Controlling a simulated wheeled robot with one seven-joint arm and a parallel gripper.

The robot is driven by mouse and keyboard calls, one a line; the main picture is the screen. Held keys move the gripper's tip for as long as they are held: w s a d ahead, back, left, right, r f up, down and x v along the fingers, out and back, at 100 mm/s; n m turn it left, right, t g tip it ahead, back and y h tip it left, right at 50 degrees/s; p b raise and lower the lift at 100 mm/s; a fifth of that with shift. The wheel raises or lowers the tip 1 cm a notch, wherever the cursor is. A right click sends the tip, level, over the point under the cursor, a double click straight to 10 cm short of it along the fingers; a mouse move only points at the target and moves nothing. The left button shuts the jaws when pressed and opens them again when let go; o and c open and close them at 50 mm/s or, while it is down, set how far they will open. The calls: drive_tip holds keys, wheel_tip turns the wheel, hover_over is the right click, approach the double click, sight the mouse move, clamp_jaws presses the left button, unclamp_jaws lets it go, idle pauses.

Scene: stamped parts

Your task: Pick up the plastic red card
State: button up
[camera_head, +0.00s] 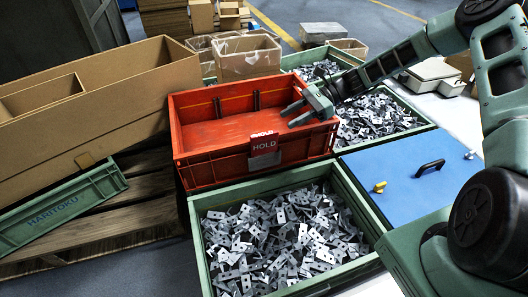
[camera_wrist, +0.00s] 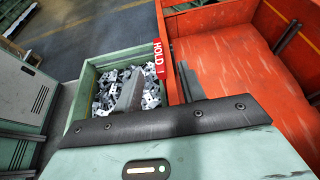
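The red card (camera_head: 264,142), lettered HOLD in white, stands upright at the front wall of the red crate, with a grey holder below it. My gripper (camera_head: 290,115) is over the right part of the red crate (camera_head: 210,159), above and to the right of the card. Its two fingers are apart with nothing between them. In the wrist view the gripper (camera_wrist: 159,84) also shows spread fingers.
A green bin (camera_head: 280,240) full of stamped metal parts stands in front of the red crate. More bins of parts (camera_head: 375,120) stand behind and to the right. A blue lid (camera_head: 405,170) with a black handle lies at right. Cardboard boxes (camera_head: 90,100) stand at left.

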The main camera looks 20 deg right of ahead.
sight(267, 133)
drive_tip(key=b+x, duration=0.1)
drive_tip(key=x, duration=0.2)
drive_tip(key=f+b+x, duration=0.1)
drive_tip(key=b+x, duration=0.1)
drive_tip(key=x, duration=0.1)
drive_tip(key=shift+s+a+f, duration=0.1)
drive_tip(key=shift+s, duration=0.1)
drive_tip(key=shift+a+b, duration=0.35)
drive_tip(key=shift+a, duration=0.1)
clamp_jaws()
